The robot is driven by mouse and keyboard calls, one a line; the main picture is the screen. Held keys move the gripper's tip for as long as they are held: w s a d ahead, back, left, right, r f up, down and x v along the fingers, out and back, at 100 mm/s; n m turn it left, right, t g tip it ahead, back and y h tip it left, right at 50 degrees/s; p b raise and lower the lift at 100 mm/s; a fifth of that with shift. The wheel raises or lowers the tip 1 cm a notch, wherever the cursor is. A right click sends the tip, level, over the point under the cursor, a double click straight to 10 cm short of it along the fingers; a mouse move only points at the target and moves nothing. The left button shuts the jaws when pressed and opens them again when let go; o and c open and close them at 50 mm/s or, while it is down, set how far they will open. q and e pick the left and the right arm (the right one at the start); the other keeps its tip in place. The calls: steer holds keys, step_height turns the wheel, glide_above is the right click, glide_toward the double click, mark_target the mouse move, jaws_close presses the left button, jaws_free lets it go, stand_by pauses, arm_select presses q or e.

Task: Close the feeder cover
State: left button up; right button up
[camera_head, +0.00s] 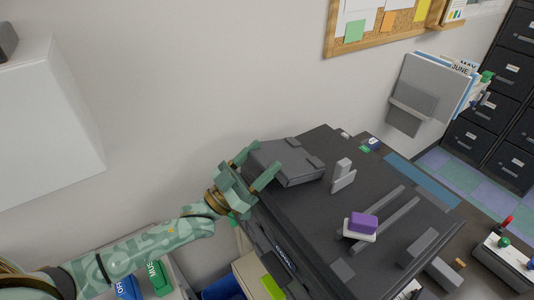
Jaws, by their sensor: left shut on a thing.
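The feeder cover (288,165) is a dark grey panel at the far left corner of the black copier's top (335,215). It looks slightly raised, but its exact angle is hard to tell. My left gripper (256,167) comes in from the left and is shut on the cover's left edge. Its green fingers hide part of that edge. My right gripper is not in view.
A purple-and-white block (361,226) lies on the copier's top, and a grey upright piece (343,176) stands behind it. A wall holder (412,103) with papers hangs at the back right. A white box (45,120) juts out at upper left.

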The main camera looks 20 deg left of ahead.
arm_select(q)
steer(key=shift+s+a+f+b, duration=0.15)
steer(key=shift+f+b, duration=0.3)
steer(key=shift+f, duration=0.8)
steer(key=shift+s+f+b, duration=0.15)
steer(key=shift+f+b, duration=0.3)
steer(key=shift+f, duration=0.75)
steer(key=o, duration=1.4)
steer(key=shift+w+r, duration=0.1)
steer(key=shift+r, duration=0.05)
steer(key=v, duration=0.7)
steer(key=shift+s+b, duration=0.2)
steer(key=shift+b, duration=0.2)
steer(key=shift+a, duration=0.1)
